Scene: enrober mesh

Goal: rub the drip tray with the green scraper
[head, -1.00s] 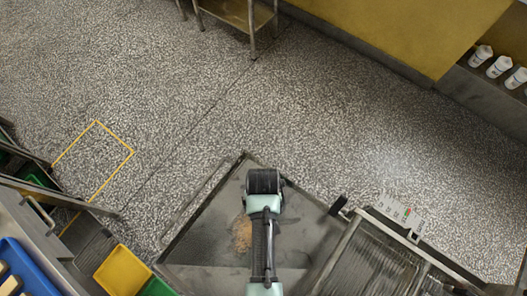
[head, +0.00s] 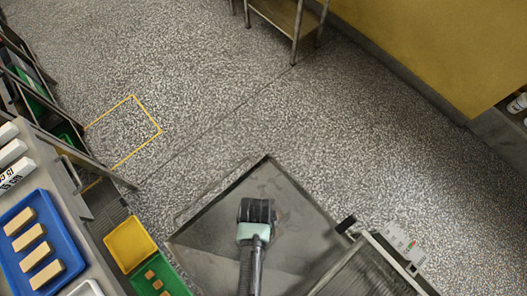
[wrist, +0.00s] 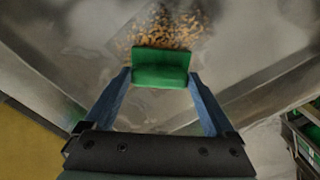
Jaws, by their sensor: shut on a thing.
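In the wrist view my gripper (wrist: 160,79) is shut on the green scraper (wrist: 160,62), a flat block held between the two blue fingers. The drip tray (head: 208,225) is a wide grey metal tray in the lower middle of the head view, with my arm above it. The tray also fills much of the wrist view (wrist: 75,40). A patch of brown crumbs (wrist: 165,30) lies on it just beyond the scraper. I cannot tell whether the scraper touches the tray. In the head view my arm hides the scraper and most of the crumbs.
A wire mesh conveyor (head: 365,278) adjoins the tray at the lower right. A yellow bin (head: 130,244) and a green bin (head: 158,280) stand left of it. A blue tray of bars (head: 40,245) is at the far left. Open speckled floor lies behind.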

